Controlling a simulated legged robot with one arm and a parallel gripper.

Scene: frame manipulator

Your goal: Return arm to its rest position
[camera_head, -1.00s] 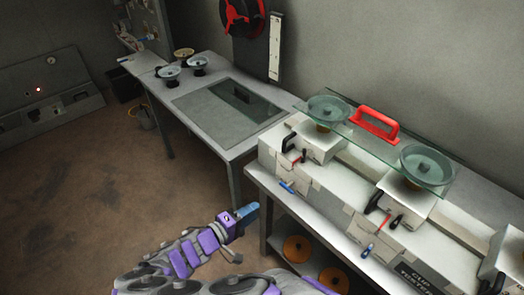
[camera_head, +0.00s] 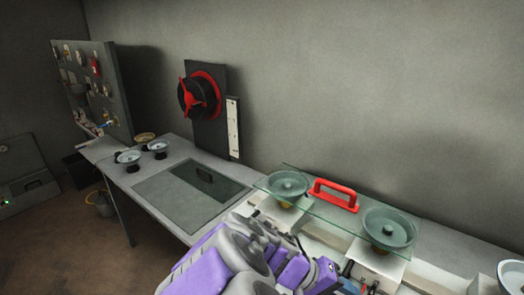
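My purple and grey arm (camera_head: 215,268) rises from the bottom middle of the view and bends over to the right, in front of the workbench. My gripper (camera_head: 347,286) is at its far end near the bottom edge, partly cut off. It is too small and hidden to tell whether its fingers are open or shut. I see nothing clearly held in it. It appears in front of the white blocks below the glass plate.
A wall disc (camera_head: 200,97) and tool board (camera_head: 93,85) stand behind.

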